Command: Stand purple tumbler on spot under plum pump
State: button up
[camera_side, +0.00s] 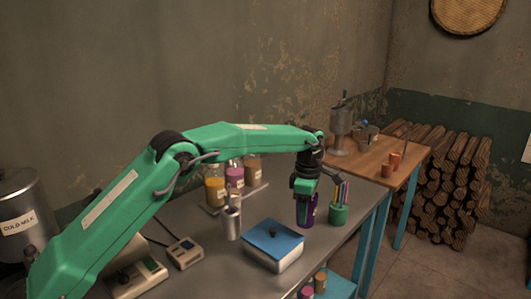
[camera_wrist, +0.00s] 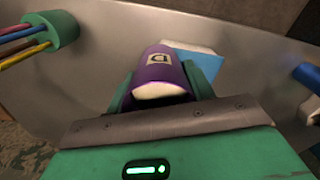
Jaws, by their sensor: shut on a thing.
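The purple tumbler (camera_side: 307,214) is between the fingers of my gripper (camera_side: 304,190), which is shut on it. It hangs or stands upright near the table's right end; I cannot tell if its base touches the table. In the wrist view the tumbler (camera_wrist: 166,66) shows a pale label with a dark letter, and the green fingers of my gripper (camera_wrist: 163,84) lie on both sides of it. A pinkish-purple jar (camera_side: 235,179), perhaps the plum pump, stands in a row at the back, between a yellow jar (camera_side: 214,190) and a tan one (camera_side: 253,168). The spot under it is not clear.
A blue-lidded box (camera_side: 274,241) stands left of the tumbler. A green cup of pencils (camera_side: 339,214) is close on its right. Small devices (camera_side: 185,252) lie at the left. The grey table (camera_side: 205,255) has bare patches between.

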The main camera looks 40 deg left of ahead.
jog(key=shift+a+r, duration=0.1)
jog(key=shift+r, duration=0.05)
dwell(0.5)
jog(key=shift+s+a+r+m, duration=0.35)
jog(key=shift+r+m, duration=0.15)
jog(key=shift+m, duration=0.2)
jog(key=s+a+r+m, duration=0.4)
jog(key=s+m, duration=0.3)
jog(key=m, duration=0.3)
jog(key=s+a+r+m, duration=0.5)
jog(key=s+m, duration=0.3)
jog(key=m, duration=0.3)
jog(key=shift+s+r, duration=0.3)
jog(key=shift+r, duration=0.25)
jog(key=s+f, duration=0.4)
jog(key=f, duration=0.1)
jog(key=shift+f, duration=0.2)
